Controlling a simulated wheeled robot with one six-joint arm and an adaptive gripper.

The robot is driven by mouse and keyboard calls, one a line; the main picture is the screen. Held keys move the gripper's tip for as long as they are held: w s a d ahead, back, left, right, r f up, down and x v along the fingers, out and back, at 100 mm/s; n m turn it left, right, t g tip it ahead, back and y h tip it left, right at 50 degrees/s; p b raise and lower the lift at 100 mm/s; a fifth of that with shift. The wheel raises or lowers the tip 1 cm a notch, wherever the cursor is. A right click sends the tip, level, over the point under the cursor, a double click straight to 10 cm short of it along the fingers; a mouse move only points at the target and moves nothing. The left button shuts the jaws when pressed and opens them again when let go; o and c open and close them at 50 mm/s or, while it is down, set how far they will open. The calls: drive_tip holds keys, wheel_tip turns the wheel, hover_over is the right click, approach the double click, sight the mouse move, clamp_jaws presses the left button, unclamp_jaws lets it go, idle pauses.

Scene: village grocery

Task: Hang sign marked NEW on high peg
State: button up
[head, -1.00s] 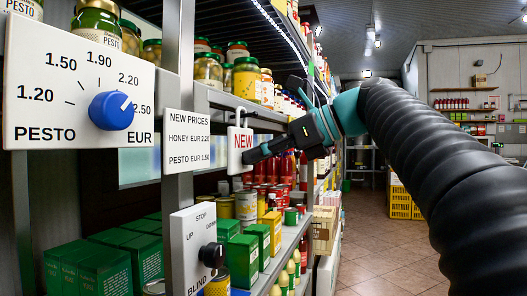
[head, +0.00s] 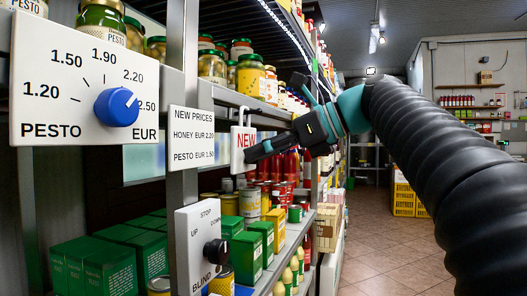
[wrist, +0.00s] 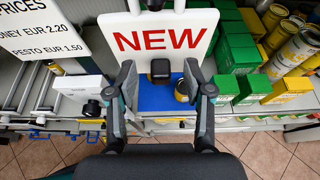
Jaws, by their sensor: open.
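The white sign marked NEW (head: 243,138) in red hangs upright by the shelf post in the head view. In the wrist view the sign (wrist: 185,22) fills the upper middle, with its handle cut off by the top edge. A dark peg-like end (wrist: 155,4) shows within the handle, and a black knob (wrist: 160,70) sits below the letters. My gripper (wrist: 159,72) is open, one finger on each side of the knob. In the head view my gripper (head: 256,151) is at the sign's lower right. I cannot tell whether the fingers touch it, or which peg bears it.
A price board (head: 191,137) is left of the sign, with a blind switch panel (head: 196,240) below and a pesto dial panel (head: 60,105) further left. Shelves of jars and green boxes (head: 245,258) lie around.

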drive_tip(key=v, duration=1.2)
drive_tip(key=w+d+f+n+t+h, duration=0.3)
drive_tip(key=w+d+f+n, duration=0.2)
drive_tip(key=w+f, duration=0.4)
drive_tip(key=d+f+n+h, duration=0.3)
drive_tip(key=f+n+h, duration=0.1)
drive_tip(key=f, duration=0.7)
drive_tip(key=s+d+f+n+g+h, duration=0.1)
drive_tip(key=s+f+n+h, duration=0.1)
drive_tip(key=s+f+n, duration=0.5)
drive_tip(key=s+f+n+g+h, duration=0.15)
drive_tip(key=s+f, duration=0.35)
drive_tip(key=f, duration=0.5)
drive_tip(key=s+a+f+n+h, duration=0.2)
drive_tip(key=s+f, duration=0.8)
drive_tip(key=s, duration=0.5)
drive_tip(key=shift+a+f+n, duration=0.4)
drive_tip(key=shift+a+n, duration=0.15)
drive_tip(key=shift+n, duration=0.7)
